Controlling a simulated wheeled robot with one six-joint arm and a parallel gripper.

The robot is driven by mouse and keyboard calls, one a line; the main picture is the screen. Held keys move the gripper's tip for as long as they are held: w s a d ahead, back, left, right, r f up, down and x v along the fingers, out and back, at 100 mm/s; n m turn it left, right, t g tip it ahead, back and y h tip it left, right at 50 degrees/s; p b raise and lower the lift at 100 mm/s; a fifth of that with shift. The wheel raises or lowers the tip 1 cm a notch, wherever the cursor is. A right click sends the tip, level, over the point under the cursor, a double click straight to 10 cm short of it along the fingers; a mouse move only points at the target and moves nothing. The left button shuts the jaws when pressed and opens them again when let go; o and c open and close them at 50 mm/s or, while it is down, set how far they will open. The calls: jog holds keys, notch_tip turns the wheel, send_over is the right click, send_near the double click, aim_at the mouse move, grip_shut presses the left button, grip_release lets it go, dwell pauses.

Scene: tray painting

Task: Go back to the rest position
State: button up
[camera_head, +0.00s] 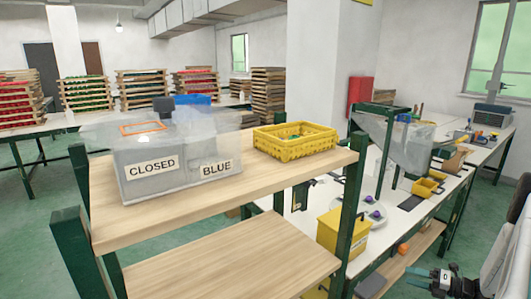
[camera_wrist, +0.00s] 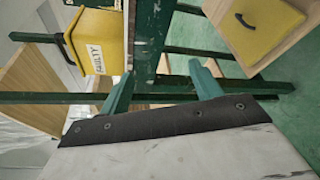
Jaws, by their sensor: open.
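My gripper (camera_head: 416,280) is at the lower right of the head view, low and to the right of the wooden shelf unit. In the wrist view my gripper (camera_wrist: 163,86) shows two green fingers spread well apart, with nothing between them. Behind the fingers are a dark green post (camera_wrist: 152,40) and green rails. A yellow box marked FAULTY (camera_wrist: 97,42) is at the upper left of the wrist view, apart from the fingers.
A wooden shelf (camera_head: 245,158) holds a clear-lidded grey box labelled CLOSED and BLUE (camera_head: 178,178) and a yellow crate (camera_head: 294,149). A white workbench (camera_head: 393,216) runs behind, with a yellow box (camera_head: 342,232) near its front. Green floor (camera_head: 455,238) shows beside the bench.

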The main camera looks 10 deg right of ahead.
jog(key=s+a+r+n+g, duration=0.3)
jog(key=a+r+n+g, duration=0.3)
jog(key=a+r+n, duration=0.55)
jog(key=s+a+r+n+g, duration=0.3)
jog(key=a+r+n+g, duration=0.4)
jog(key=a+r+n, duration=0.4)
jog(key=s+a+r+n+t+h, duration=0.2)
jog(key=s+a+r+n+h, duration=0.8)
jog(key=s+a+r+n, duration=0.5)
jog(key=shift+s+a+r+n, duration=0.4)
jog(key=shift+s+a+n, duration=0.05)
jog(key=shift+s+n, duration=1.45)
